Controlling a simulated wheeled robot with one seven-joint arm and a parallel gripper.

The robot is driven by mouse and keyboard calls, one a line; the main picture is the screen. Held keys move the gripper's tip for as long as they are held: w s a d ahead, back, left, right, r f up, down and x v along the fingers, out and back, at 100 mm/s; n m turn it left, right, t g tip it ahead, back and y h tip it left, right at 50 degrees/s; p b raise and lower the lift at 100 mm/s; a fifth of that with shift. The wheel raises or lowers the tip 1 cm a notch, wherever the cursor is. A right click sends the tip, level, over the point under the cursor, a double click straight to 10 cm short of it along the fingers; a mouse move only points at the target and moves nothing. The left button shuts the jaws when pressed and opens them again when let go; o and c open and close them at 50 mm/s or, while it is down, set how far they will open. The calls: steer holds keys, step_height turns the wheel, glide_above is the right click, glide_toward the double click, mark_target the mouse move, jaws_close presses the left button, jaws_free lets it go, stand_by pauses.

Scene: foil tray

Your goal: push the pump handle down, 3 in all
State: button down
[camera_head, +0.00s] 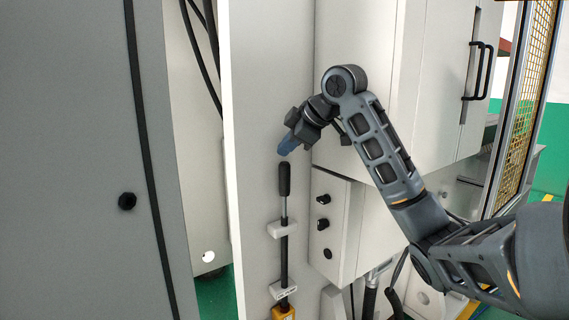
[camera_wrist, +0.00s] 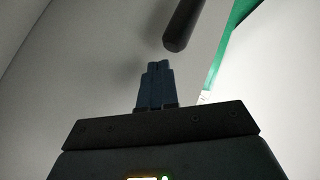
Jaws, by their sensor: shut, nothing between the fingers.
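The pump handle (camera_head: 284,180) is a black grip on a thin upright rod, mounted on a pale panel in the head view. It stands upright above a bracket. My gripper (camera_head: 285,148) is shut and empty, its blue fingers just above the top of the handle in the head view. In the wrist view the shut fingers (camera_wrist: 157,70) point towards the panel, and the dark rounded end of the handle (camera_wrist: 180,35) shows just beyond and to the right of the tips. A small gap shows between fingertips and handle there; I cannot tell its depth.
A pale bracket (camera_head: 281,229) holds the rod, with a yellow part (camera_head: 283,312) at its foot. A control box (camera_head: 333,225) with black knobs stands close on the right. A large grey panel (camera_head: 75,160) fills the left. The panel left of the handle is clear.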

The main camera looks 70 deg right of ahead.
mark_target(288, 168)
steer(key=shift+f, duration=0.15)
steer(key=shift+f, duration=0.25)
steer(key=shift+f+b, duration=2)
steer(key=shift+f, duration=0.6)
stand_by(2.3)
stand_by(0.4)
steer(key=shift+r+p, duration=2.4)
steer(key=shift+r, duration=0.65)
steer(key=shift+r+p, duration=1.95)
steer(key=shift+r, duration=0.55)
